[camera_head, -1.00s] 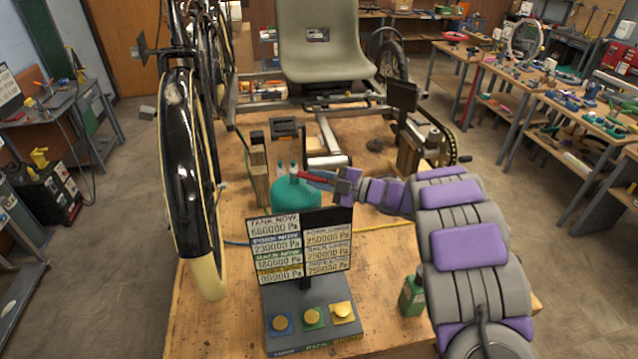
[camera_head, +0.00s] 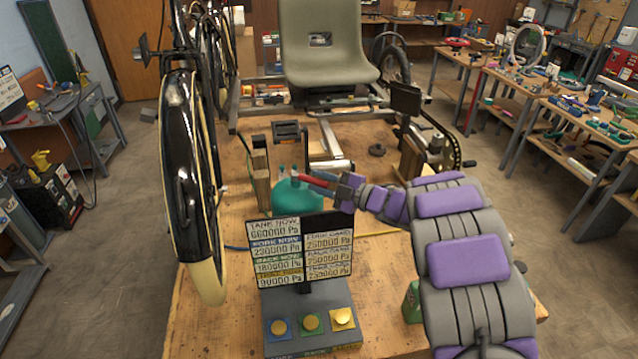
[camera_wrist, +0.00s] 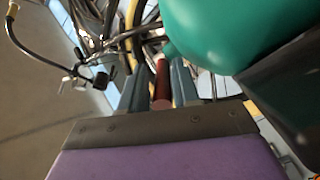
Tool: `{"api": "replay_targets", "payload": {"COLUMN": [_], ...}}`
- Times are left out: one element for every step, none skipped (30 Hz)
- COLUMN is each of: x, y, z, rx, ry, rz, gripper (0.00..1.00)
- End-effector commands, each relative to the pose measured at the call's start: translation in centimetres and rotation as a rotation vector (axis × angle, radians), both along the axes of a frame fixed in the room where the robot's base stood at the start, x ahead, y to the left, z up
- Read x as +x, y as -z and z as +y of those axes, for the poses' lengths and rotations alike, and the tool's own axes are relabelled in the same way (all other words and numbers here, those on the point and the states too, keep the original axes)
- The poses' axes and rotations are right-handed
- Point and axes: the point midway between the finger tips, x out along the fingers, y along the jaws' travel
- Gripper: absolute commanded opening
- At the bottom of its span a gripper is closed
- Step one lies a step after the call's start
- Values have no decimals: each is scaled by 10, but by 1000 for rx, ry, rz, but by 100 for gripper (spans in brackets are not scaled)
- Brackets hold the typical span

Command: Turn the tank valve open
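The teal tank (camera_head: 292,199) stands on the wooden bench behind the display panel, which hides its lower part. A red valve handle (camera_head: 318,180) is at its top, pointing toward my arm. My gripper (camera_head: 327,179) reaches in from the right at the handle. The tank (camera_wrist: 225,30) fills the upper right there. The valve's joint with the tank is hard to make out.
The pressure panel (camera_head: 298,250) stands on a box with three buttons (camera_head: 311,323), in front of the tank. A black wheel (camera_head: 190,180) is on the left. The trike seat (camera_head: 320,45) is behind. A green bottle (camera_head: 412,300) is partly hidden by my arm.

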Motion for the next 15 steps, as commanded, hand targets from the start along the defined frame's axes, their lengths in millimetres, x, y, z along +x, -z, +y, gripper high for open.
{"api": "replay_targets", "payload": {"x": [-1, -1, -2, -2, -2, -2, -3, -4, -5, -7, -9, -12, -15, -18, -22], "y": [-1, -1, -1, -1, -1, -1, -1, -1, -1, -2, -2, -2, -1, -1, 0], "z": [1, 1, 2, 2, 2, 2, 0, -1, -4, -7, -11, -17, -21, -27, -34], "rx": [-1, -1, -1, -2, -2, -2, -2, -2, -2, -2, -2, -1, -2, -2, -3], "ry": [-1, -1, -2, -3, -3, -3, -3, -3, -3, -4, -4, -1, -1, 1, 1], "rz": [-1, -2, -2, -1, -2, -2, -2, -2, -2, -3, -3, -2, -1, 0, 2], "gripper": [31, 31, 31, 31, 31, 31, 31, 31, 31, 31, 31, 31, 31, 31, 31]}}
